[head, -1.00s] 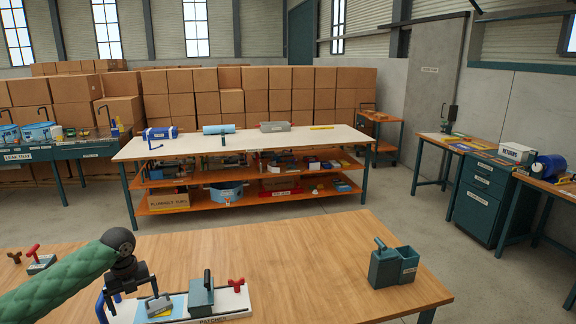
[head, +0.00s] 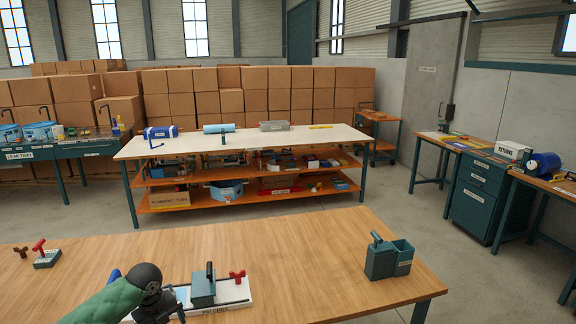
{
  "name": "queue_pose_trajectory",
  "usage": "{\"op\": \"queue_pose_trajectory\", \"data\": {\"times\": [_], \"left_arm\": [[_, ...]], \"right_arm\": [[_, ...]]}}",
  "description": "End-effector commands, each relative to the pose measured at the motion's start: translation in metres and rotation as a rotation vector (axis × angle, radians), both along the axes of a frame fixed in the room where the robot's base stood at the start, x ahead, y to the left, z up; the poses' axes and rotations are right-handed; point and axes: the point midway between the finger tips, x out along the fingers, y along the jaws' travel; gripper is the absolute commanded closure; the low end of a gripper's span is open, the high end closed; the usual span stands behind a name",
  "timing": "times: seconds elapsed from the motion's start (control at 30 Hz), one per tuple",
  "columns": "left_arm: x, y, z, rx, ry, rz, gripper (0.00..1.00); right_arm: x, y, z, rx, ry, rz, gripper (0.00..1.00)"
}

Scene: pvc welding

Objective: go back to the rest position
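My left gripper (head: 158,312) is at the bottom left of the head view, over the near wooden table. My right gripper is not in view.
The near wooden table (head: 300,250) is mostly clear. A teal block with a handle (head: 203,289) and a red knob (head: 237,275) sit on the board. A teal two-part holder (head: 388,258) stands at right, a red-handled tool (head: 43,255) at left. A long white-topped bench (head: 250,141) stands behind.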

Motion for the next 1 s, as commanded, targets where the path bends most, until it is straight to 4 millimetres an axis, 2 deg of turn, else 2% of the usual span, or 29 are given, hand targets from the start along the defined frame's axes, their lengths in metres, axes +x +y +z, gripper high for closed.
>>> {"op": "queue_pose_trajectory", "data": {"times": [0.03, 0.2, 0.5, 0.77, 1.0], "left_arm": [[-0.010, -0.016, -0.012, -0.015, -0.002, 0.028, 0.01], [-0.043, -0.062, -0.042, -0.061, -0.026, 0.191, 0.01], [-0.107, -0.126, -0.076, -0.164, -0.054, 0.533, 0.01], [-0.164, -0.159, -0.090, -0.252, -0.061, 0.884, 0.01], [-0.218, -0.170, -0.094, -0.321, -0.058, 1.247, 0.01]], "right_arm": [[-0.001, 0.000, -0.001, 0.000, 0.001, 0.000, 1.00], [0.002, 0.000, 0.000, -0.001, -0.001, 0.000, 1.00], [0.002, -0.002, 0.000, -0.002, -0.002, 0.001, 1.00], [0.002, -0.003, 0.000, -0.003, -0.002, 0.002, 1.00], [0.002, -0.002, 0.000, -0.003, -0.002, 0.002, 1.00]]}}
